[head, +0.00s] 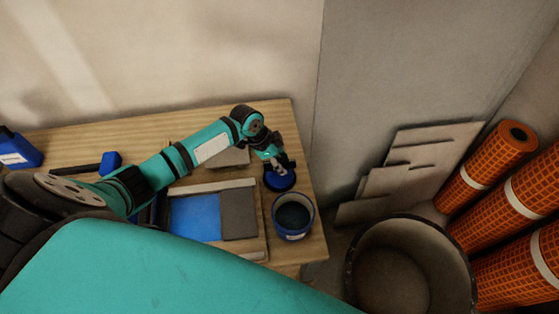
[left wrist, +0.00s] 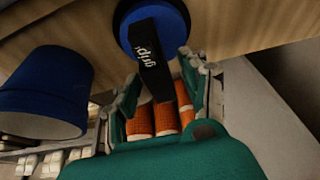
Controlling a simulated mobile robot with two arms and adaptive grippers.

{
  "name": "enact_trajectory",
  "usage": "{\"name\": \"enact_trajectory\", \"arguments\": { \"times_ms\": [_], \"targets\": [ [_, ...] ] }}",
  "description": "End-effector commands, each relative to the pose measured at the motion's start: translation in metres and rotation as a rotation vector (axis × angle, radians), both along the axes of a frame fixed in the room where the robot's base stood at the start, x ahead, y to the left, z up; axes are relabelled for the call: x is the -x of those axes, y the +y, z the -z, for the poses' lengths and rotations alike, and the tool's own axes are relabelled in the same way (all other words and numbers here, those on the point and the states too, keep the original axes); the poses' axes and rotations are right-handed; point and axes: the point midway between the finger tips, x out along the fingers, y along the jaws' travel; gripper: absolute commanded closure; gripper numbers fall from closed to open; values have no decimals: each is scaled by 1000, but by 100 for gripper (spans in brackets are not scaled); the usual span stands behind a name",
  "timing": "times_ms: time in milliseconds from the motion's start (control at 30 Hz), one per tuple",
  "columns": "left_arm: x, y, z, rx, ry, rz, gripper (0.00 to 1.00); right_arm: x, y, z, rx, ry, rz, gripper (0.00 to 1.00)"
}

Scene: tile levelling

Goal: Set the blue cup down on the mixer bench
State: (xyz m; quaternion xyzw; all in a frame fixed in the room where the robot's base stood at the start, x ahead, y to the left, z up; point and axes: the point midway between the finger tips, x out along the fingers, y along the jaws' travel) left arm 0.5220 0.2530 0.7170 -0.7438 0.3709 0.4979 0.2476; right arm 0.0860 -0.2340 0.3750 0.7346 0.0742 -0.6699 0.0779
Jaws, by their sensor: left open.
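A blue suction cup (head: 279,183) with a black handle rests at the right end of the wooden bench (head: 140,131). In the left wrist view the round blue cup (left wrist: 128,22) lies flat on the wood, its lettered handle reaching between my fingers. My left gripper (head: 275,160) is above the cup, open, with its fingers on both sides of the handle in the left wrist view (left wrist: 158,72). Finger contact with the handle cannot be told. My right gripper is not in view.
A blue tub (head: 293,215) stands just in front of the cup. A board (head: 245,185) with blue and grey tiles is left of it. Right of the bench are a large bucket (head: 352,262), leaning grey tiles (head: 440,143) and orange rolls (head: 490,165).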

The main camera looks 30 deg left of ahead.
Motion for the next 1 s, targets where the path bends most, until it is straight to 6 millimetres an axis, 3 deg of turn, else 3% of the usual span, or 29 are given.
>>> {"name": "enact_trajectory", "arguments": {
  "times_ms": [167, 500, 700, 1000],
  "targets": [
    [1, 4, -12, -1, -2, 0, 55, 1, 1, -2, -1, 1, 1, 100],
    [18, 26, -76, -3, -2, 1, 55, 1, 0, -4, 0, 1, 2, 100],
    [25, 34, -104, -1, -1, 0, 55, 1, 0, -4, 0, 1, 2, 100],
    [28, 36, -113, 1, 1, 0, 55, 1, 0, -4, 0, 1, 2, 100]
  ]
}}
